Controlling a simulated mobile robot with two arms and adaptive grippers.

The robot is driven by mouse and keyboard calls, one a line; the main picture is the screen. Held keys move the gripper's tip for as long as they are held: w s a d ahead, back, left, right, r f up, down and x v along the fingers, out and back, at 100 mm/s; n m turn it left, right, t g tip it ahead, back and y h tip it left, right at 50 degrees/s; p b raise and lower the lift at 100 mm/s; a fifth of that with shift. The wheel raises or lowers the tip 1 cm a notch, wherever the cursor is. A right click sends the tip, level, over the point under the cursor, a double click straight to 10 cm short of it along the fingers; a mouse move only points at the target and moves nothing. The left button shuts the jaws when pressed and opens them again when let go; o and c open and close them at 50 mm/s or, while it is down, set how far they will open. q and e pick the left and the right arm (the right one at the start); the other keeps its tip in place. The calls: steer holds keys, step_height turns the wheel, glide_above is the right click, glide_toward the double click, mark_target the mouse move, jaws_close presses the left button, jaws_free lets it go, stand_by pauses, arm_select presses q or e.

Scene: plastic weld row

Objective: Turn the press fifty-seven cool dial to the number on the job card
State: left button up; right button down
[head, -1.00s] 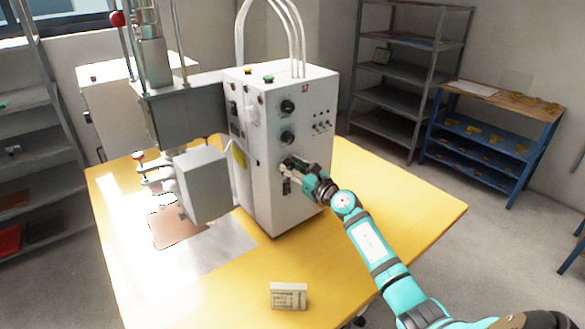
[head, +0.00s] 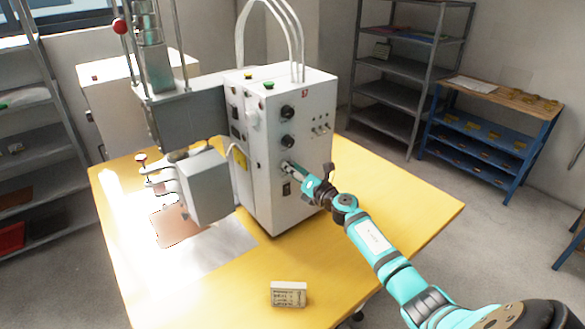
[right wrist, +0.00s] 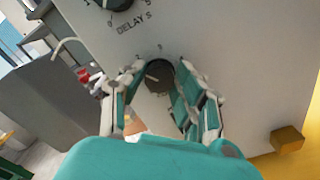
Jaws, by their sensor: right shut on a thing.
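The white press control box (head: 300,100) stands on the yellow table with dark round dials in a column on its front. My right gripper (head: 288,168) is at the lowest dial, which it covers in the head view. In the right wrist view the two fingers (right wrist: 161,82) are shut on this dark dial (right wrist: 159,72), one on each side. A few scale marks show above it; its name and pointer setting cannot be read. The dial above it (right wrist: 125,3) is marked "DELAY S". The job card (head: 289,293) stands near the table's front; its print is too small to read. My left gripper is not in view.
The press head (head: 203,185) stands to the left. The yellow table (head: 390,205) is clear on the right.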

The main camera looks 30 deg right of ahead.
steer(key=shift+m, duration=0.9)
steer(key=shift+d, duration=0.1)
steer(key=c, duration=1)
jaws_free()
steer(key=shift+o, duration=0.2)
steer(key=s, duration=1.2)
steer(key=shift+d, duration=0.45)
steer(key=shift+f, duration=0.1)
